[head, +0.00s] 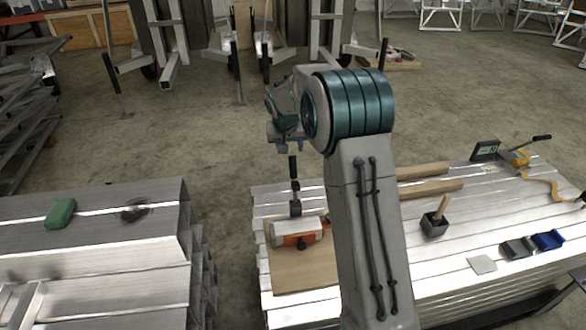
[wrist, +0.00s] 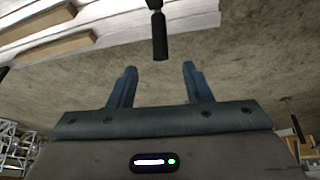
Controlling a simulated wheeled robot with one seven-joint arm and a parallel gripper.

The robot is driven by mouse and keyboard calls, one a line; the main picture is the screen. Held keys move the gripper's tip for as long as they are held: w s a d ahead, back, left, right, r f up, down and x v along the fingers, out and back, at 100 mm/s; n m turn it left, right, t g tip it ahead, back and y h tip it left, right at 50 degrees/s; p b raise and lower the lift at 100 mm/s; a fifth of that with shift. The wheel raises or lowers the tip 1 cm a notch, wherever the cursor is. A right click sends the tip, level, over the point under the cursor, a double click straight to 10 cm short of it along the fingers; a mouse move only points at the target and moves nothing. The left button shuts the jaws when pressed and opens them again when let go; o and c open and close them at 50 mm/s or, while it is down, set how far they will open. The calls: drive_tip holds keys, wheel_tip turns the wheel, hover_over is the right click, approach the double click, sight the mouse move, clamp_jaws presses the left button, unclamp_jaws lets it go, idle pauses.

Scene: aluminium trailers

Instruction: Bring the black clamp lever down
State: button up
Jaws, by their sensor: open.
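The black clamp lever (head: 294,180) stands upright above the clamp's silver and orange body (head: 297,233), which rests on a wooden board (head: 290,275). In the wrist view the lever's black handle (wrist: 160,38) hangs from the top edge, lined up with the gap between the fingers and apart from them. My gripper (wrist: 158,80) is open with two blue fingers and nothing between them. In the head view my gripper (head: 284,130) is above the lever's top, partly hidden by my own wrist. My arm hides the area right of the clamp.
The clamp's board lies on aluminium profiles (head: 480,238) with wooden strips (head: 430,188), a black holder (head: 434,224), a blue block (head: 548,240) and a yellow-strapped tool (head: 522,158). A second profile stack (head: 90,285) with a green object (head: 61,213) is left, across a floor gap.

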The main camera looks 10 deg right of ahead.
sight(292, 162)
drive_tip(key=x, duration=1.3)
drive_tip(key=shift+w+f, duration=0.15)
drive_tip(key=shift+f, duration=0.05)
clamp_jaws()
